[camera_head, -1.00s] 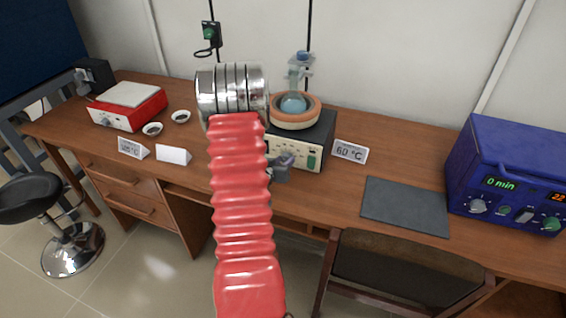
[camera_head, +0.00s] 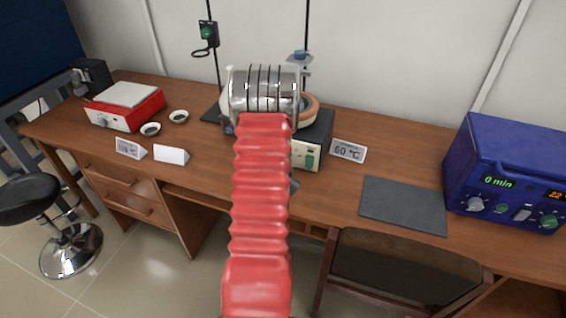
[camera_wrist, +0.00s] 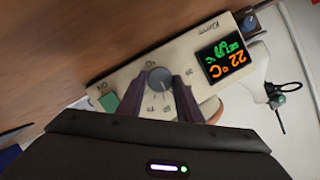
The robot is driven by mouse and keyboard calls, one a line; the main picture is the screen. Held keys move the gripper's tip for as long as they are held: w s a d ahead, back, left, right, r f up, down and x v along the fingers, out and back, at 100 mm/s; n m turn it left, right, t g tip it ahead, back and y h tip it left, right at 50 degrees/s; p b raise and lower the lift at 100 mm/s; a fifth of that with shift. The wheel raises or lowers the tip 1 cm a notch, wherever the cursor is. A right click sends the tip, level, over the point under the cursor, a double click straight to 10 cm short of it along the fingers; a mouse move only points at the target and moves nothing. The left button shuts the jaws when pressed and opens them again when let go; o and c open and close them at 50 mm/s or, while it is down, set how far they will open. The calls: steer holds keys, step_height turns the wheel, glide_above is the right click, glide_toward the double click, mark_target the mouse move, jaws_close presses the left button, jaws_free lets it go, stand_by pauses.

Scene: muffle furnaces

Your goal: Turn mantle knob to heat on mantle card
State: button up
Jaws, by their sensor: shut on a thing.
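The heating mantle (camera_head: 318,140) is a box with a cream front and an orange ring on top. My arm covers its left part and its knob in the head view. In the wrist view its front panel (camera_wrist: 125,76) shows a grey knob (camera_wrist: 158,80) and a lit display (camera_wrist: 226,58) with orange 22 °C and green digits too tilted to read surely. My gripper (camera_wrist: 163,88) has its dark fingers on both sides of the knob, shut on it. The mantle card (camera_head: 349,150) reads 60 °C and stands right of the mantle.
A red hotplate (camera_head: 125,107), two small dishes and two other cards stand on the left of the desk. A dark mat (camera_head: 403,205) and a blue furnace (camera_head: 510,175) are on the right. A chair (camera_head: 405,265) is at the desk's front.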

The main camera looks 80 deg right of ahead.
steer(key=shift+f+m+t, duration=0.2)
steer(key=shift+m+t, duration=0.3)
steer(key=shift+m, duration=0.3)
steer(key=shift+s, duration=0.1)
steer(key=o, duration=1)
steer(key=shift+r, duration=0.1)
steer(key=shift+o, duration=0.2)
steer(key=v, duration=1.2)
steer(key=shift+f, duration=0.35)
